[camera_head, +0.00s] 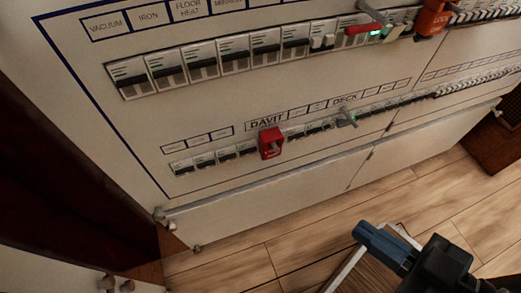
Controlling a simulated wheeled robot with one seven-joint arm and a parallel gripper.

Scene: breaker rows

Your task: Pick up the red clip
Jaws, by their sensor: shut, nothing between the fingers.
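A red clip (270,143) sits on the lower breaker row, over one of the switches just below the "DAVIT" label. A longer red piece (362,29) lies along the upper row, and a red lock-like piece (432,18) hangs farther right; I cannot tell which red piece is the task's clip. My gripper (366,234), with blue fingers and a black body, is at the lower right. It is shut and empty, apart from the panel and well below and right of the lower-row red clip.
The pale panel carries an upper breaker row (188,66) and a smaller lower row (205,159). Grey levers (346,119) jut out from the rows. Cabinet doors with small knobs lie below. A brown box stands at the far right.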

